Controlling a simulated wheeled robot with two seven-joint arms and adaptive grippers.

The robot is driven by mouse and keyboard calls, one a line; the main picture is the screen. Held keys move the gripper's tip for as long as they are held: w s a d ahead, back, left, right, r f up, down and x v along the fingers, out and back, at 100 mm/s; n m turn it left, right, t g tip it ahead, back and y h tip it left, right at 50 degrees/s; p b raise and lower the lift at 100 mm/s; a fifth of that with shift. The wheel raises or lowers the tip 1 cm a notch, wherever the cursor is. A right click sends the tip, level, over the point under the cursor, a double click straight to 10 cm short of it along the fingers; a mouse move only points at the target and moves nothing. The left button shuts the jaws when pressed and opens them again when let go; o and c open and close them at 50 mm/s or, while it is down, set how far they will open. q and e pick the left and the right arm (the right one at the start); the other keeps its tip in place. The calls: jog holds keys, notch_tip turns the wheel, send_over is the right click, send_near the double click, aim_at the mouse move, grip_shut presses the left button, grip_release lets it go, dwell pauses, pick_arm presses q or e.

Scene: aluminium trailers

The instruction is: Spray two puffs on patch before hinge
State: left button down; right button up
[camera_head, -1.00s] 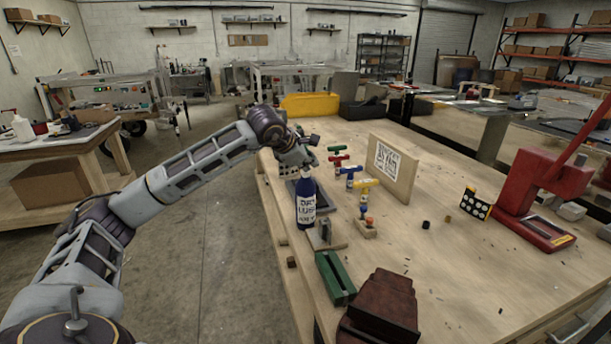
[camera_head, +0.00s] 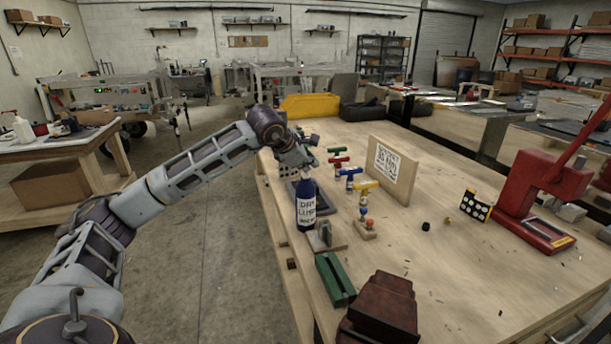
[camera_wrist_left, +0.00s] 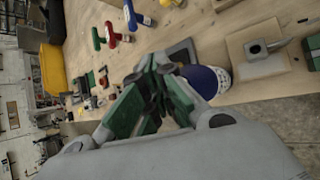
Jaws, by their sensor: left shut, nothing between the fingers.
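A dark blue bottle (camera_head: 306,205) with a white label, apparently reading "DRY LUBE", stands upright near the left edge of the workbench. It shows as a dark blue round shape in the left wrist view (camera_wrist_left: 205,80). A small metal hinge-like part (camera_head: 325,234) sits on a wooden block just in front of the bottle, and it also shows in the left wrist view (camera_wrist_left: 256,47). A dark flat pad (camera_head: 323,204) lies beside the bottle. My left gripper (camera_head: 306,160) is shut and empty, just behind and above the bottle. I cannot tell whether it touches the bottle. My right gripper is out of view.
Several small T-handled tools (camera_head: 341,160) stand behind the pad, before an upright wooden board (camera_head: 392,170) with a printed sign. A green block (camera_head: 335,279) and a dark red object (camera_head: 384,312) lie in front. A red press (camera_head: 540,190) stands right.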

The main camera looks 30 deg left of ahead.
aim_at(308, 173)
pick_arm(q)
jog(key=shift+r, duration=0.1)
jog(key=shift+r+p, duration=2.1)
jog(key=shift+r, duration=0.85)
